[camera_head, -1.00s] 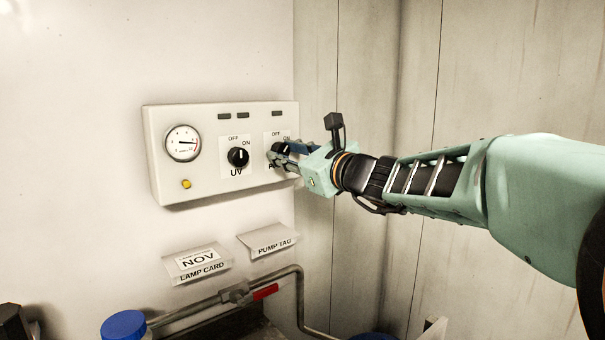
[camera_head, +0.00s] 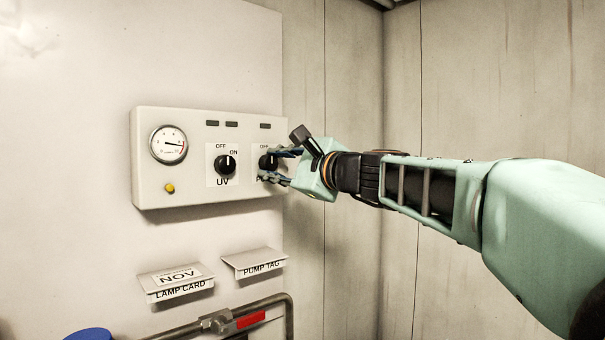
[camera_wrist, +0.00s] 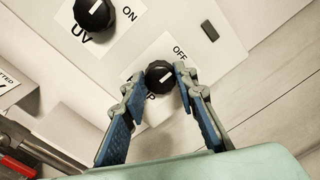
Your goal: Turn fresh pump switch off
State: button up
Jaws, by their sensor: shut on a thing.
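The fresh pump switch is the black right-hand knob (camera_head: 265,162) on the white control box. In the wrist view this knob (camera_wrist: 158,77) sits between my two fingertips, with the OFF label up and to its right. Its white mark appears to slant up and right, roughly towards OFF; its exact setting is hard to tell. My gripper (camera_head: 275,166) is shut on the knob, reaching in from the right. In the wrist view my gripper (camera_wrist: 160,82) has a finger at each side of it. The fingers partly cover the label below and the ON label.
The UV knob (camera_head: 225,164) is just left, also in the wrist view (camera_wrist: 94,14). A gauge (camera_head: 168,145) and yellow button (camera_head: 169,188) are further left. The lamp card holder (camera_head: 177,283), pump tag holder (camera_head: 255,262) and a red-handled pipe (camera_head: 250,320) lie below.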

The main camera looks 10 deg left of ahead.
aim_at(266, 116)
dwell(0.4)
jog(key=o, duration=1.2)
jog(key=shift+c, duration=0.2)
jog(key=shift+r, duration=0.1)
jog(key=r, duration=0.8)
jog(key=shift+d+r, duration=0.1)
jog(key=shift+d, duration=0.1)
jog(key=shift+a+r, duration=0.2)
jog(key=shift+r, duration=0.65)
